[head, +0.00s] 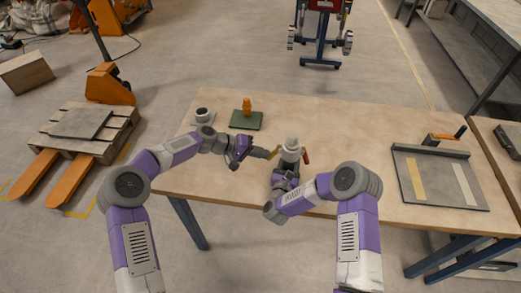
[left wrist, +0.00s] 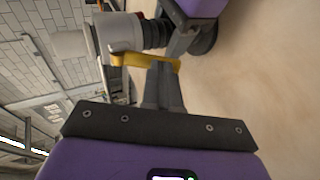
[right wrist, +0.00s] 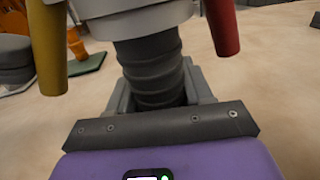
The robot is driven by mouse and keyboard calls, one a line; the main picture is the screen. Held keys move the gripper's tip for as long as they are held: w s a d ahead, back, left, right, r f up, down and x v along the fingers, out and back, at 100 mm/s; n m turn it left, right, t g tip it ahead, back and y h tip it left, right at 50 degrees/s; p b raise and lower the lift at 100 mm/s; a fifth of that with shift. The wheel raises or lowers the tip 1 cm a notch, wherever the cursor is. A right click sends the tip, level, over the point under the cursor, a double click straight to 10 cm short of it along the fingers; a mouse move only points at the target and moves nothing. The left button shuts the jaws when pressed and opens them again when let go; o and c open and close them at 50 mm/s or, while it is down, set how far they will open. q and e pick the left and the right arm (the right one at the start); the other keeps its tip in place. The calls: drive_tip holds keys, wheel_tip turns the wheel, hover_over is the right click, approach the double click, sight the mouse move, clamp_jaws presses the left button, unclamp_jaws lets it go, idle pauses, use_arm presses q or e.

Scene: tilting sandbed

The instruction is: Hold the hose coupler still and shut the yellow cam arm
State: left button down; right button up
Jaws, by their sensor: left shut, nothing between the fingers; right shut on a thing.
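My right gripper (head: 284,176) is shut around the ribbed hose below the coupler's grey collar (right wrist: 135,18). The yellow cam arm (head: 274,152) is on the coupler's left side and stands out from it. In the right wrist view the yellow arm (right wrist: 48,45) is at left and the red cam arm (right wrist: 222,25) at right. My left gripper (left wrist: 164,70) is shut and empty, its tips at the yellow arm (left wrist: 145,60); I cannot tell whether they touch.
A green plate with an orange part (head: 247,118) and a white round piece (head: 203,115) lie at the table's back left. A grey tray (head: 440,178) with strips is at right. The table between the coupler and the tray is clear.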

use_arm(q)
drive_tip(key=shift+d+r, duration=0.1)
idle(0.3)
drive_tip(key=shift+r, duration=0.65)
drive_tip(key=v, duration=1.4)
drive_tip(key=shift+f, duration=0.15)
drive_tip(key=shift+s, duration=0.1)
